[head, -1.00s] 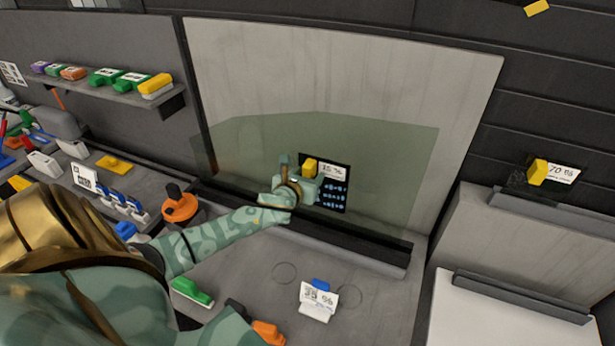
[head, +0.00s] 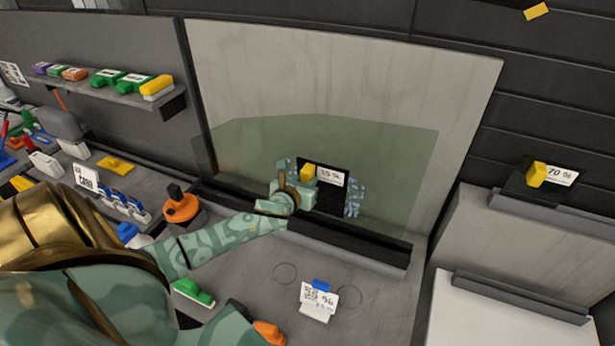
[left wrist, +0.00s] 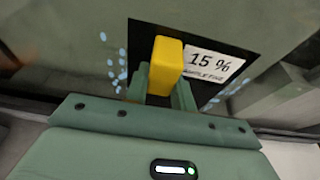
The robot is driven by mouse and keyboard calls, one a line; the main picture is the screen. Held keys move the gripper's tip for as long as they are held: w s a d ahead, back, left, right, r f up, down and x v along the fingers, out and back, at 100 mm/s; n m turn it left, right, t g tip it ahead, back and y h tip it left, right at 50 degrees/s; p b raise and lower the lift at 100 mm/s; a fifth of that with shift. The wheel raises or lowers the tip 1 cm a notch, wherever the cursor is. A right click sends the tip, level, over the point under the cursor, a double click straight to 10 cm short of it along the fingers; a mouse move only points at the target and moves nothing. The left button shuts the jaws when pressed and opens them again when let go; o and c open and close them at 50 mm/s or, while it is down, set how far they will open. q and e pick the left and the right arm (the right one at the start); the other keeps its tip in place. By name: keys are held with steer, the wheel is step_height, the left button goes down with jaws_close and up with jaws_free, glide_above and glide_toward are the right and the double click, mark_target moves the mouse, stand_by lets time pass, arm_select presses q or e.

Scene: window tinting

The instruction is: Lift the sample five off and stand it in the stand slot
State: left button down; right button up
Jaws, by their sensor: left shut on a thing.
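My left gripper (head: 307,187) is shut on the yellow grip block (head: 307,171) of a dark sample sheet (head: 334,171) with a white label reading 15 %. In the left wrist view, the yellow block (left wrist: 166,66) is between the fingers (left wrist: 160,88) and the dark sheet (left wrist: 143,38) is behind it. The sheet is in front of a large tinted glass pane (head: 400,170). Pale blue droplets (head: 354,198) show beside the sheet. I cannot tell which slot is the stand slot. My right gripper is not in view.
A white 35 % card (head: 317,301) stands on the bench in front. A shelf (head: 120,95) with coloured blocks is at the left. Tools lie below it.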

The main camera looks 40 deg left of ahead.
arm_select(q)
steer(key=f+p+v, duration=0.1)
steer(key=p+v, duration=0.2)
steer(key=v, duration=0.4)
steer(key=shift+s, duration=0.45)
stand_by(0.5)
steer(key=shift+d, duration=0.1)
